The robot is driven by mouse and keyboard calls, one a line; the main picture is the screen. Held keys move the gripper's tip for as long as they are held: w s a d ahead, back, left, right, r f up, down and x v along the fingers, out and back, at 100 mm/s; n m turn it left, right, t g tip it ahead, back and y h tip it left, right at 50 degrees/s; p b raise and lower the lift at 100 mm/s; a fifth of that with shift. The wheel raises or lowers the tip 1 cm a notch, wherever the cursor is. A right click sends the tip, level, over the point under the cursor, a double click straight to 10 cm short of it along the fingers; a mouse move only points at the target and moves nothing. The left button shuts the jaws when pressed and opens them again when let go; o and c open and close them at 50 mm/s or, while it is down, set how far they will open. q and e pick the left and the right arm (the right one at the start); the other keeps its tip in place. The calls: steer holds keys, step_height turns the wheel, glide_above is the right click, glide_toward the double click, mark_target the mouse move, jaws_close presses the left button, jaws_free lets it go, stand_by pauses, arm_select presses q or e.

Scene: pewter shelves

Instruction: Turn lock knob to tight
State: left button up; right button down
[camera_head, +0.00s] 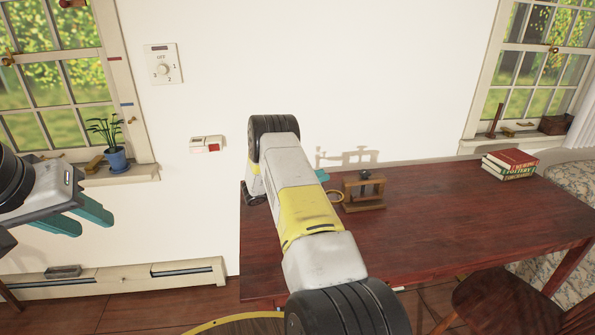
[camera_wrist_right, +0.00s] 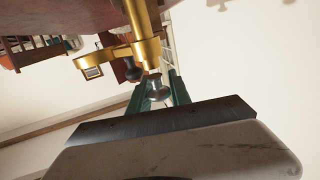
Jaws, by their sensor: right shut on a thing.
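The lock knob (camera_wrist_right: 157,90) appears to be the small silver, spool-shaped knob in the right wrist view. It sits by a brass bracket (camera_wrist_right: 120,52) on a brass post (camera_wrist_right: 145,22). My right gripper (camera_wrist_right: 160,86) is shut on this knob, with a teal finger on each side. My left gripper (camera_head: 97,226) is at the left of the head view, in front of the wall. Its teal fingers are apart and empty, away from the table. I cannot read the knob's turn.
A dark red table (camera_head: 430,215) holds a wooden stand (camera_head: 364,192) with a black knob, and stacked books (camera_head: 510,163). A chair (camera_head: 515,300) stands at front right. A potted plant (camera_head: 116,158) is on the left sill. A dial switch (camera_head: 163,66) is on the wall.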

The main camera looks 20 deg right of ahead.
stand_by(0.4)
steer(key=c, duration=1.2)
jaws_free()
steer(key=a, duration=0.8)
